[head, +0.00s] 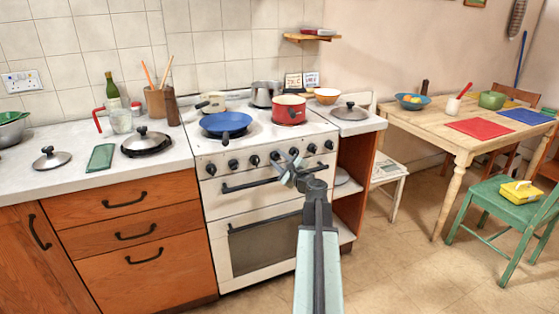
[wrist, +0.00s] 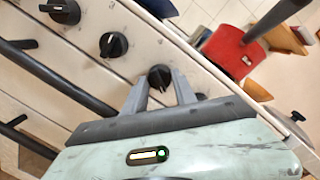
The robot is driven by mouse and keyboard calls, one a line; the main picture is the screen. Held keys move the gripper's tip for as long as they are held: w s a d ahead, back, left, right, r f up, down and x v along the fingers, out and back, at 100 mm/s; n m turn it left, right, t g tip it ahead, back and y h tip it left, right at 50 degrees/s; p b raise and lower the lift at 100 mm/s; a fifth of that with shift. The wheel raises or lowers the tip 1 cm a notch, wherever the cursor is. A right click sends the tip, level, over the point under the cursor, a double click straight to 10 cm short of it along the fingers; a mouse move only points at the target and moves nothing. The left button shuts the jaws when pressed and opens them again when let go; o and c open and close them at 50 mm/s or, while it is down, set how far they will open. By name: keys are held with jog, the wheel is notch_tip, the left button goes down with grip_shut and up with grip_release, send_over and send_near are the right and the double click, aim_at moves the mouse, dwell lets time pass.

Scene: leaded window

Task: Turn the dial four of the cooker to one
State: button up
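The white cooker (head: 265,225) has a row of black dials along its front panel, several of them showing in the head view. My gripper (head: 290,163) is at this panel and partly hides the middle dials. In the wrist view my gripper (wrist: 160,76) has its two fingers apart, one on each side of a black dial (wrist: 159,77). I cannot tell whether the fingers touch it. Two more dials, one nearer (wrist: 113,45) and one farther (wrist: 62,10), show to the upper left. The small numbers on the panel are too blurred to read surely.
A dark oven rail (wrist: 60,80) runs below the dials. On the hob stand a blue pan (head: 226,123), a red pot (head: 289,109) and a steel pot (head: 265,94). A counter (head: 60,178) is at left, a wooden table (head: 425,130) at right.

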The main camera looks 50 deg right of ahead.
grip_shut()
jog(key=shift+d, duration=0.15)
jog(key=shift+n, duration=0.3)
jog(key=n+p, duration=0.1)
jog(key=n, duration=0.3)
jog(key=shift+r, duration=0.1)
jog(key=n, duration=0.4)
jog(key=n+g+p, duration=0.1)
jog(key=n, duration=0.1)
jog(key=shift+a+n, duration=0.25)
jog(key=shift+n, duration=0.05)
jog(key=o, duration=1)
grip_release()
